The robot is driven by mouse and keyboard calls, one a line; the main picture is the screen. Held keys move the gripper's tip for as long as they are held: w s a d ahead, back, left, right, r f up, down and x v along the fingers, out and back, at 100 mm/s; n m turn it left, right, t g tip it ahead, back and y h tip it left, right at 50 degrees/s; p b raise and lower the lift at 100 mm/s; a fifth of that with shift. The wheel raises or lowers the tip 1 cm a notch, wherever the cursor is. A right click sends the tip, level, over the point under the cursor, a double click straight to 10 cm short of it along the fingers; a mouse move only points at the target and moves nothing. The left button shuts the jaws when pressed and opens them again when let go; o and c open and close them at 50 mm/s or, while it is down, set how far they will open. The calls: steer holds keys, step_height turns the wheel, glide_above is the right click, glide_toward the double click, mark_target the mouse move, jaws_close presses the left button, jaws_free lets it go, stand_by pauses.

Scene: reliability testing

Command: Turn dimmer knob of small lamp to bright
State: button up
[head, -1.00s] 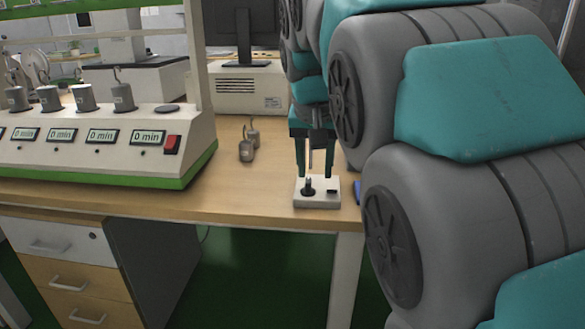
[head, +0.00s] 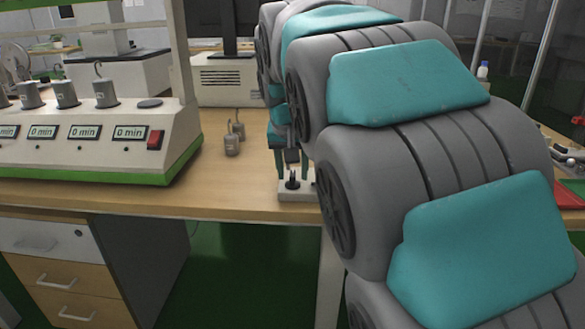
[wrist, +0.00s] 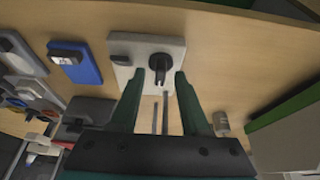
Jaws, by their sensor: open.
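A small white box (wrist: 140,45) with a black dimmer knob (wrist: 158,66) and a black switch (wrist: 120,59) lies on the wooden table. The box (head: 290,195) also shows near the table's front edge in the head view, its right part hidden by my arm. The knob (head: 292,181) stands up from it. No lamp shade or bulb is clear to see. My gripper (wrist: 167,78) is open and points down at the box. Thin metal rods show between the fingers.
A blue device (wrist: 77,62) lies beside the box. A white and green timer unit (head: 100,140) stands at the left. The tabletop (head: 235,195) left of the box is clear.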

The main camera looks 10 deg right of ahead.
jaws_close()
stand_by(0.3)
stand_by(0.3)
